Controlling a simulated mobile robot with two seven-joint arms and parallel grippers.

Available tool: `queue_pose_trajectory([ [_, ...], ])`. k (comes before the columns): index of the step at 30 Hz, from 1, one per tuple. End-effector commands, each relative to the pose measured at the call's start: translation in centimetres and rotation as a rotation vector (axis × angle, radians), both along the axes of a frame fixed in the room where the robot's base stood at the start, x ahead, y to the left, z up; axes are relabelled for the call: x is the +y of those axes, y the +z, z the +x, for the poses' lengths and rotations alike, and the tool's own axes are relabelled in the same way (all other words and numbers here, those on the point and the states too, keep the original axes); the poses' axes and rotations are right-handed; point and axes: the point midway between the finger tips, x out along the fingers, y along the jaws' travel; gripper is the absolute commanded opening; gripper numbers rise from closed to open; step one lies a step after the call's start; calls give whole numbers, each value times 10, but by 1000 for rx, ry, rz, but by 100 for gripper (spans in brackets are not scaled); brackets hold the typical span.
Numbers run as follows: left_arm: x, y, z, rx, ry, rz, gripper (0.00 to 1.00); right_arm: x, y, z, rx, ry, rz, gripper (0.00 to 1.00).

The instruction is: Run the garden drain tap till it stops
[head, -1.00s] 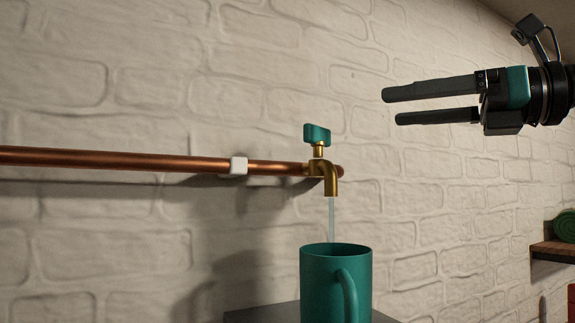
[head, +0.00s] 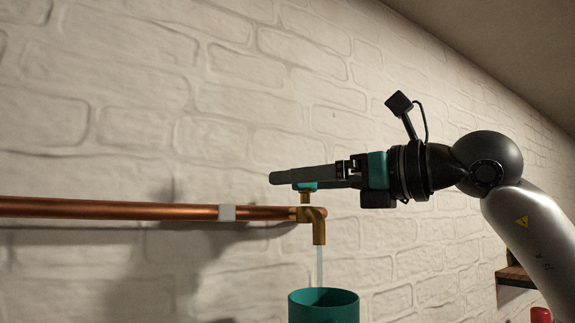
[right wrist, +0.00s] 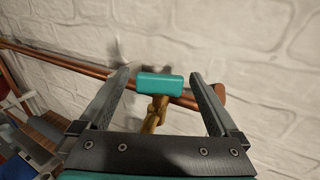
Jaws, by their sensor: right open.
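The brass tap (head: 318,228) sits at the end of the copper pipe, with a stream of water (head: 320,266) falling from its spout into a teal mug (head: 323,305). My right gripper (head: 280,181) is at the tap's teal handle (head: 305,187) and partly hides it in the head view. In the right wrist view the open fingers of my right gripper (right wrist: 160,84) stand either side of the teal handle (right wrist: 160,83), with gaps on both sides. The brass tap body (right wrist: 156,113) shows below the handle. My left gripper is not in view.
A wooden shelf (head: 513,276) and a red object (head: 540,315) are at the lower right.

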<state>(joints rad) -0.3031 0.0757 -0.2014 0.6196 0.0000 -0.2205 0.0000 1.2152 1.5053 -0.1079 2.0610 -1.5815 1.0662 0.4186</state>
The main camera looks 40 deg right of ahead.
Motion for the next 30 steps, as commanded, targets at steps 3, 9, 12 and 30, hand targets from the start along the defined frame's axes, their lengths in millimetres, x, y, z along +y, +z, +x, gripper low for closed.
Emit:
queue_pose_trajectory([
  [3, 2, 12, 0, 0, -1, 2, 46, 6, 2, 17, 1, 3, 0, 98],
  [9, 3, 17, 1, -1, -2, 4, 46, 10, 1, 32, 0, 1, 0, 98],
  [12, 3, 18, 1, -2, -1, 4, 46, 10, 0, 34, -1, 1, 0, 98],
  [30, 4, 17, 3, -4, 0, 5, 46, 10, 0, 34, 0, 0, -1, 55],
])
